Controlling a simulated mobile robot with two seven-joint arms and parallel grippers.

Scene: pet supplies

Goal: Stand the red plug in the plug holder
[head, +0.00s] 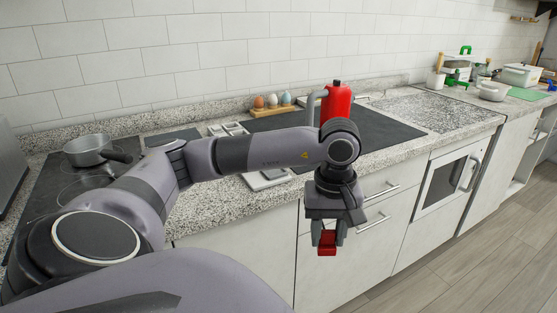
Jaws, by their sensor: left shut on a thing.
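My left gripper (327,238) is shut on the red plug (327,248), a small red block between its fingertips. The gripper points down and holds the plug in the air in front of the counter's drawer fronts. I cannot tell for sure which thing is the plug holder. A low white tray-like thing (268,180) lies at the counter's front edge, partly hidden by my left arm. Another pale, sectioned thing (228,129) lies farther back on the counter. My right gripper is not in view.
A wooden stand (272,111) with several egg-shaped things is at the back. A red bottle (337,102) stands right of it, near a grey curved tap. A pot (88,151) sits on the dark hob at left. The speckled counter (440,113) at right is clear.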

